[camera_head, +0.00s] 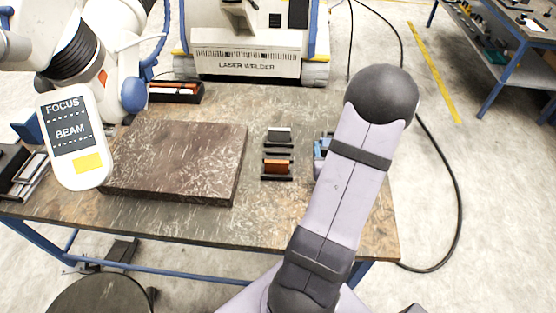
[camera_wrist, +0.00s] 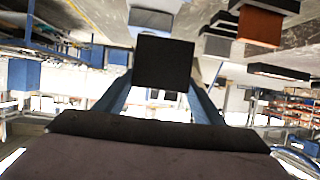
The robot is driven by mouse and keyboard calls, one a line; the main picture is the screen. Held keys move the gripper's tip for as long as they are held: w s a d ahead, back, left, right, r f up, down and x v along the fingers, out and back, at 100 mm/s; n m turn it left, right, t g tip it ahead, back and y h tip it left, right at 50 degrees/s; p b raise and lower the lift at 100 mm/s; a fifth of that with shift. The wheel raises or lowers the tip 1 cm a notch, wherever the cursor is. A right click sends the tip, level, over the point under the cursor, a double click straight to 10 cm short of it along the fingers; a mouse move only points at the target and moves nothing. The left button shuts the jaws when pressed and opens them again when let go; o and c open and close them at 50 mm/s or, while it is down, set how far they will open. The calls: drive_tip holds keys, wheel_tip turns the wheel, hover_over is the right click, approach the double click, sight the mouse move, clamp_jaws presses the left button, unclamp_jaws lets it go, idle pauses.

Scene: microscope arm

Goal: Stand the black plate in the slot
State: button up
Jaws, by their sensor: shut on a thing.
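In the wrist view my gripper (camera_wrist: 160,98) has its two blue fingers shut on the black plate (camera_wrist: 163,63), which shows as a dark square face between the tips. In the head view my arm covers most of the gripper, and only a blue piece (camera_head: 319,148) shows at its left edge; the plate cannot be made out there. A black slotted holder (camera_head: 264,156) stands on the table left of my arm, with a grey piece at its back and an orange piece (camera_head: 277,167) nearer the front. The orange piece also shows at the top right of the wrist view (camera_wrist: 260,26).
A brown stone slab (camera_head: 180,155) lies left of the holder on the worn table (camera_head: 330,235). A white FOCUS/BEAM panel (camera_head: 75,135) hangs over the slab's left side. A black tray (camera_head: 175,92) sits at the back. Bare table lies between slab and holder.

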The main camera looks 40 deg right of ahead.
drive_tip(key=w+a+n+y+b, duration=0.1)
drive_tip(key=w+a, duration=0.1)
drive_tip(key=w, duration=0.1)
drive_tip(key=w+a+n+t+y+b, duration=0.1)
drive_tip(key=w+a, duration=0.2)
drive_tip(key=w, duration=0.1)
drive_tip(key=w+a+f+n+t+y+b, duration=0.1)
drive_tip(key=w+a+b, duration=0.1)
drive_tip(key=w+a, duration=0.1)
drive_tip(key=shift+w, duration=0.4)
drive_tip(key=w+a+r+n+y+b, duration=0.1)
drive_tip(key=w+a+r+b, duration=0.1)
drive_tip(key=w+a, duration=0.2)
drive_tip(key=w, duration=0.3)
drive_tip(key=shift+a+n+t+y, duration=0.15)
drive_tip(key=shift+n+t+y, duration=0.15)
drive_tip(key=shift+t, duration=0.1)
drive_tip(key=w, duration=0.1)
drive_tip(key=w+r+b, duration=0.1)
drive_tip(key=w, duration=0.1)
drive_tip(key=shift+a+r+b, duration=0.2)
drive_tip(key=shift+r+b, duration=0.1)
drive_tip(key=shift+c, duration=0.7)
drive_tip(key=m+g+h, duration=0.3)
drive_tip(key=m+h, duration=0.2)
hover_over(278, 157)
wheel_tip(278, 157, down, 8)
drive_tip(key=shift+f, duration=0.2)
drive_tip(key=shift+f+p, duration=0.4)
drive_tip(key=shift+f, duration=1.55)
